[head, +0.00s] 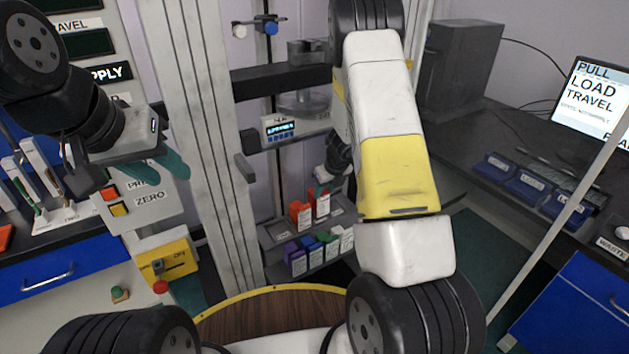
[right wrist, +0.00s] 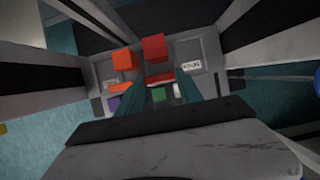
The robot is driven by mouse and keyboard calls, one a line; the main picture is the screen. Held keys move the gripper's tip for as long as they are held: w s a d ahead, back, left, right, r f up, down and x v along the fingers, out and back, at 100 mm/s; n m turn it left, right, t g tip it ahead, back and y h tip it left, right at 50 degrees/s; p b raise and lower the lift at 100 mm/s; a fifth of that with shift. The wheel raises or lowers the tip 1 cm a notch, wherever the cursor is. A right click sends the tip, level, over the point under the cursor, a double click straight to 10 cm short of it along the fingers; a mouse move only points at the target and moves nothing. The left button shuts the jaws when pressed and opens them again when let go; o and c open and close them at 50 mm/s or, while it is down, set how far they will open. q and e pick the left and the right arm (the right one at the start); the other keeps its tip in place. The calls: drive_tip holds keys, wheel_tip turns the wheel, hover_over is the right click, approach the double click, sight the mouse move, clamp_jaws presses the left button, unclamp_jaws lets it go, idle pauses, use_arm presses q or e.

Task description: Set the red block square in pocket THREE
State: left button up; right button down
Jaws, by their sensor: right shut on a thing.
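The red block (head: 322,204) stands with a white label facing me on the upper grey rack (head: 334,222). It also shows in the right wrist view (right wrist: 153,47), beside an orange block (right wrist: 122,60). My right gripper (right wrist: 159,88) is shut on the red block, with a teal finger on each side. In the head view my right arm hides most of this gripper. A plate marked FOUR (right wrist: 190,66) lies to the right of the red block. I cannot read the THREE label or see the block's seating. My left gripper (head: 158,167) hangs at the left, away from the blocks.
The orange block (head: 300,216) stands close to the left of the red one. Purple (head: 294,258), blue, green and white-labelled blocks stand on a lower shelf in front. Grey machine columns (head: 215,140) flank the rack. A yellow-edged round wooden top (head: 270,312) is nearer.

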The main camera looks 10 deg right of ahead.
drive_tip(key=shift+f, duration=0.85)
drive_tip(key=shift+w+f, duration=0.2)
drive_tip(key=shift+f, duration=0.25)
drive_tip(key=c, duration=0.8)
unclamp_jaws()
drive_tip(key=shift+o, duration=0.2)
